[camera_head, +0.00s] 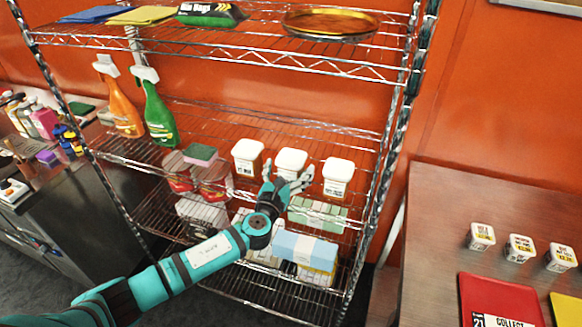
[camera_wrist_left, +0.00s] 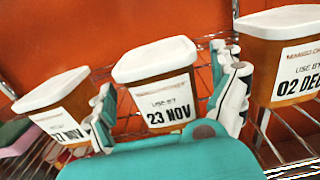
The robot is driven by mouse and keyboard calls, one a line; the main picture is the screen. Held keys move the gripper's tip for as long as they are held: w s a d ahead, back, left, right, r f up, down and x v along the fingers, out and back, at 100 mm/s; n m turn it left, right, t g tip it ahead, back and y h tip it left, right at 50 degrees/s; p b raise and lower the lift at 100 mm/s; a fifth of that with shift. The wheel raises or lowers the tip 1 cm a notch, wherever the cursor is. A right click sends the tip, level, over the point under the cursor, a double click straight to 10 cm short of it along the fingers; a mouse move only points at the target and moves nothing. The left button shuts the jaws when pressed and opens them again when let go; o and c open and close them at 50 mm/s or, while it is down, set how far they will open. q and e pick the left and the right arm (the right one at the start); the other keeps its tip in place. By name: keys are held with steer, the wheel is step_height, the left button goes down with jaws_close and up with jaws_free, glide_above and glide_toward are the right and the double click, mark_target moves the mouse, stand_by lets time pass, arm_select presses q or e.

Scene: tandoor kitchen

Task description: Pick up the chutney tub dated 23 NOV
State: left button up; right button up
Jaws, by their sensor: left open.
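The chutney tub dated 23 NOV (camera_wrist_left: 157,80) is a brown tub with a white lid and a white label. In the head view it is the middle tub (camera_head: 291,160) of three on the wire shelf. My left gripper (camera_head: 287,176) is open in front of it. In the left wrist view the gripper's fingers (camera_wrist_left: 165,92) stand either side of the tub; I cannot tell whether they touch it.
The left tub (camera_head: 247,155) and right tub (camera_head: 338,175) flank the middle one closely. The upper wire shelf (camera_head: 270,55) runs above. Spray bottles (camera_head: 158,115) and red-filled jars (camera_head: 212,182) stand to the left. A brown table (camera_head: 440,215) holds small white-lidded tubs (camera_head: 519,248).

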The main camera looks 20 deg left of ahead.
arm_select(q)
steer(key=shift+w, duration=1.05)
steer(key=shift+s, duration=0.1)
steer(key=shift+c, duration=1.1)
steer(key=c, duration=1.3)
